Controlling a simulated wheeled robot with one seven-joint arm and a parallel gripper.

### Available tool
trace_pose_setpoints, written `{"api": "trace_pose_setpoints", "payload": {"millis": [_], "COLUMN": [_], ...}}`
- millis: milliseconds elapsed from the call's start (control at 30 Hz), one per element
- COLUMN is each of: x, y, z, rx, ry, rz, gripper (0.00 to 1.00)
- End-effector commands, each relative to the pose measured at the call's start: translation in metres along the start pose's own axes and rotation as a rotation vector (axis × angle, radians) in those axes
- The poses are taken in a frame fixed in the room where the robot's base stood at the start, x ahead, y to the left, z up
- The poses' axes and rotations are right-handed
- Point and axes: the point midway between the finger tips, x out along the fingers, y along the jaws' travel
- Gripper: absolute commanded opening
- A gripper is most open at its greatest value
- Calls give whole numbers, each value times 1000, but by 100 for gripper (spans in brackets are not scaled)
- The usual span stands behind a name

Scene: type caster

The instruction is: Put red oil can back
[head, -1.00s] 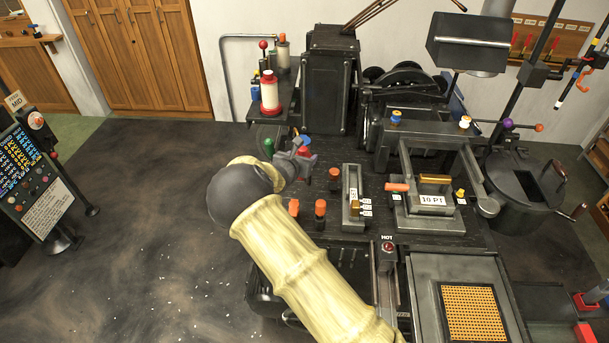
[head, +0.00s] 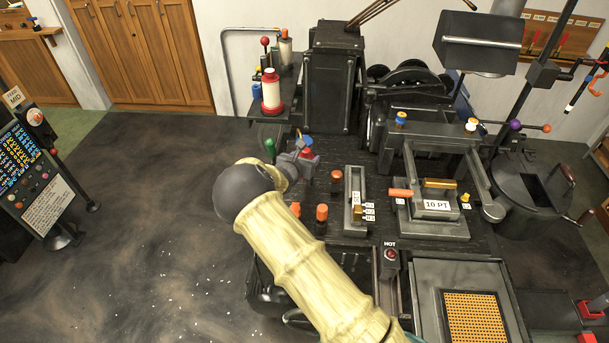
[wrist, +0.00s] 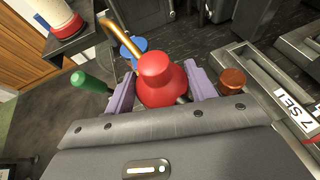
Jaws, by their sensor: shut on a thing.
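The red oil can (wrist: 160,82) shows large in the wrist view, with a rounded red body and a brass spout reaching up and left. My gripper (wrist: 158,92) is shut on it, with a purple finger on each side. In the head view, my gripper (head: 300,158) is over the left part of the black machine top, and only a bit of the red can (head: 307,153) shows there. I cannot tell whether the can touches the surface. A blue round piece (wrist: 133,47) lies just beyond the can, partly hidden by the spout.
A green handle (wrist: 91,85) is close left of my gripper, and an orange-brown knob (wrist: 232,80) close right. The 10 PT mold (head: 437,205) is farther right. Open floor lies left.

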Motion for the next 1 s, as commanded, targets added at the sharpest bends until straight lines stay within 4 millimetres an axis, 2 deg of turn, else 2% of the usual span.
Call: {"api": "trace_pose_setpoints", "payload": {"millis": [133,567,833,1000], "x": [8,10,23,26], "y": [0,2,2,2], "z": [-17,-26,-54,-61], "rx": [-1,-1,-2,1], "ry": [0,-2,-1,-3], "rz": [1,3,3,3], "gripper": [27,27,27,27]}}
